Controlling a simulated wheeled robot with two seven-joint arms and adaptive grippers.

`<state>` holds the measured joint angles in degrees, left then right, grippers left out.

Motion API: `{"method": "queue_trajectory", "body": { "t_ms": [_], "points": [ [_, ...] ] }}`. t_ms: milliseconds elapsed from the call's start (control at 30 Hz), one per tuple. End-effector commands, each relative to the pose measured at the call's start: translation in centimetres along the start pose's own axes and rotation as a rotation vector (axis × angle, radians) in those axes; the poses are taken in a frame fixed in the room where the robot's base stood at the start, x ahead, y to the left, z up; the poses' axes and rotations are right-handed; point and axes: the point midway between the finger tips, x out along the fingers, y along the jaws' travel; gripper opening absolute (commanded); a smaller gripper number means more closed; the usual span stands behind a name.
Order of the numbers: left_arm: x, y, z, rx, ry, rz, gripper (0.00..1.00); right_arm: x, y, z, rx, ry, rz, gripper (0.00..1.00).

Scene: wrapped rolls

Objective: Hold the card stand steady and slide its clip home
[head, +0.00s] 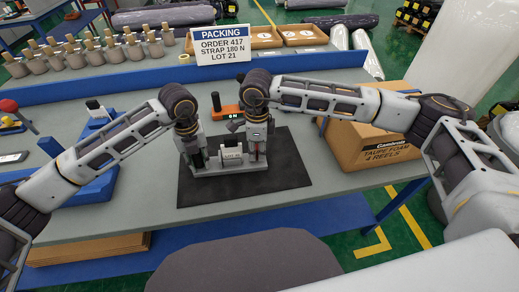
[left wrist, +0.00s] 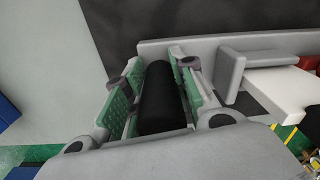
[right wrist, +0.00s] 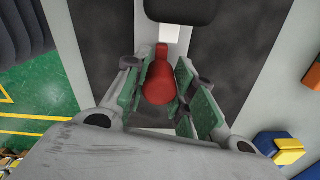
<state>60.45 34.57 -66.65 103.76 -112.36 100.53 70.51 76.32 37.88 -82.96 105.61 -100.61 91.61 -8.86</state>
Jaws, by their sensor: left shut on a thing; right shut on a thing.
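The grey card stand (head: 228,169) sits on a black mat, with a small card-like plate (head: 232,155) at its middle. My left gripper (head: 198,160) is shut on the stand's upright black handle (left wrist: 160,100), at its left end. My right gripper (head: 257,152) is shut on a red knob (right wrist: 160,82), which seems to belong to the clip. A white piece (right wrist: 169,38) lies just beyond the knob; a white tongue (left wrist: 283,88) also points at the stand's grey block in the left wrist view. The fingers partly hide the clip, and I cannot tell how far it is seated.
The black mat (head: 285,178) has free room around the stand. A cardboard box (head: 362,150) stands to the right. An orange and black device (head: 226,110) sits behind my grippers. Blue holders (head: 98,188) are at the left, and a packing sign (head: 220,45) is at the back.

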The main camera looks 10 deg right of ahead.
Motion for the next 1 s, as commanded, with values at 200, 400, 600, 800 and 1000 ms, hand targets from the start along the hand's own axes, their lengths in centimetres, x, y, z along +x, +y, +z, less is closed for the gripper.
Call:
{"method": "queue_trajectory", "body": {
  "t_ms": [200,400,600,800,1000],
  "points": [
    [-0.06,-0.12,-0.05,0.002,0.0,-0.002,0.0,-0.07,0.27,1.36,-0.002,-0.003,0.0,0.0],
    [-0.06,-0.14,-0.07,0.002,0.0,-0.003,0.0,-0.09,0.31,1.48,-0.002,-0.003,0.0,0.0],
    [-0.06,-0.14,-0.07,0.002,0.0,-0.003,0.0,-0.09,0.31,1.47,-0.002,-0.003,0.0,0.37],
    [-0.07,-0.11,-0.04,0.002,0.0,-0.002,0.0,-0.07,0.31,1.44,-0.001,-0.002,0.0,0.49],
    [-0.07,-0.09,-0.03,0.001,0.0,-0.002,0.0,-0.07,0.3,1.41,-0.001,-0.002,0.0,0.49]
  ]
}}
